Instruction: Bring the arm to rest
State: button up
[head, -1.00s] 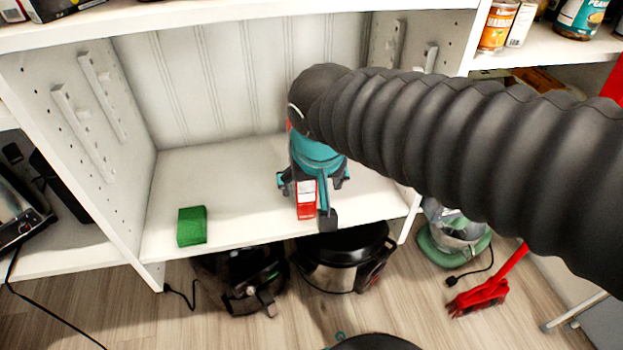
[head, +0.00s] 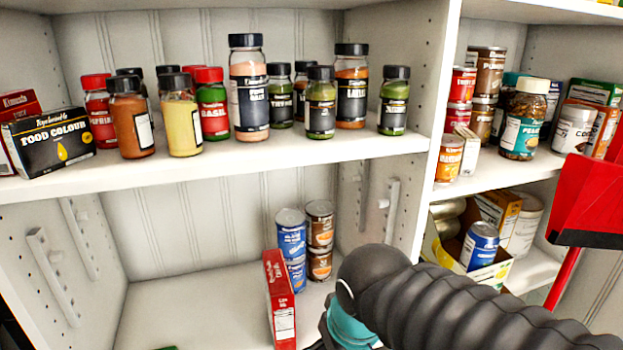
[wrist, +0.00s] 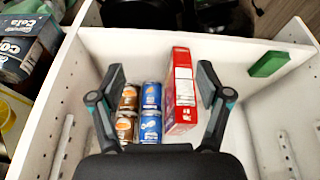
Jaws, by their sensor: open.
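My gripper (wrist: 161,82) is open in the wrist view, its two fingers spread with nothing between them in contact. Beyond and between the fingers, a red box (wrist: 181,88) stands on the white shelf beside stacked blue cans (wrist: 150,97) and brown-orange cans (wrist: 128,100). In the head view, my black sleeved arm comes in from the lower right. The teal wrist part (head: 347,328) is in front of the shelf compartment, and the fingers are mostly hidden. The red box (head: 280,300) stands left of the blue cans (head: 291,236) and brown cans (head: 320,238).
A green block (wrist: 269,63) lies on the same shelf, apart from the box. Spice jars (head: 248,90) crowd the shelf above. A side wall (head: 397,150) bounds the compartment. Cans and jars (head: 525,120) fill the right shelves.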

jog(key=s+d+r+m+t+p, duration=0.1)
jog(key=d+r+m, duration=0.1)
jog(key=d, duration=0.4)
jog(key=s+d+r+m+h+p, duration=0.1)
jog(key=s+d+r+m+p, duration=0.1)
jog(key=d, duration=0.3)
jog(key=shift+s+d+r+m+t, duration=0.15)
jog(key=shift+d+r+m+t, duration=0.25)
jog(key=shift+r, duration=0.05)
